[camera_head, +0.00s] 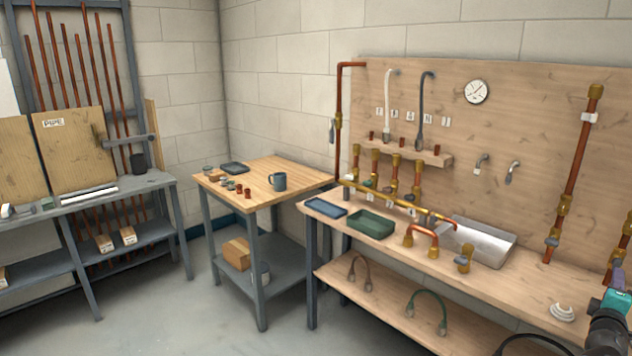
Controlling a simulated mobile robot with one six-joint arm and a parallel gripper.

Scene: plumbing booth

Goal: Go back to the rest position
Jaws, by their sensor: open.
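My gripper does not show clearly in the head view. A dark rounded part with a teal block (614,303) is cut off at the lower right edge, and I cannot tell whether it belongs to my arm or is a tool. A black cable curves beside it along the bottom edge. No held thing can be seen.
A long wooden workbench (400,233) runs along the right wall, with a blue tray (325,208), a green tray (371,223) and copper pipework. A small table (262,178) holds a mug (279,181) and fittings. A pipe rack (85,100) stands left. Open floor (215,320) lies at lower left.

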